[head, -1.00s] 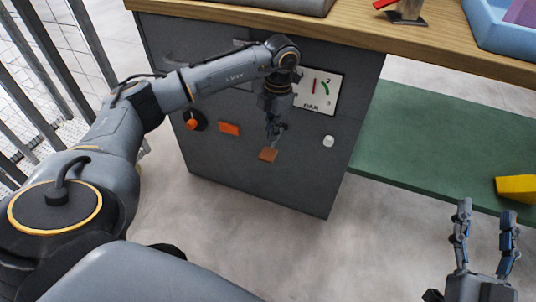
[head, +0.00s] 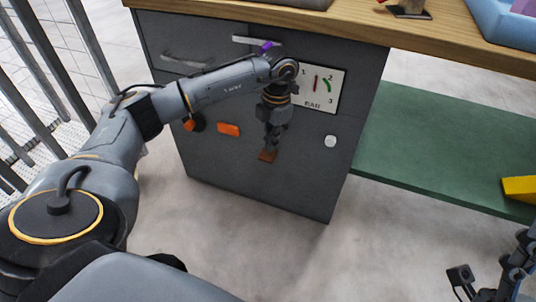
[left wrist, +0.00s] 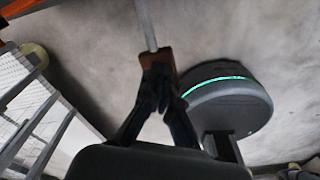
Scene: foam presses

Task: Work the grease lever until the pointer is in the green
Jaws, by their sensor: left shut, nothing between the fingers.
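The grease lever shows in the head view as a brown end pad (head: 267,156) low on the grey cabinet front. In the left wrist view it is a grey rod (left wrist: 147,22) with a brown end (left wrist: 157,60). My left gripper (head: 271,148) is shut and empty, pointing down, its fingertips at the pad. In the wrist view its fingers (left wrist: 157,82) overlap the brown end; contact is hard to tell. The white gauge (head: 321,97) has a red pointer (head: 316,82), nearly upright, left of the green mark (head: 327,84). My right gripper (head: 492,256) is open and empty.
A green shelf (head: 430,150) with a yellow block (head: 520,188) lies right. Railings stand left.

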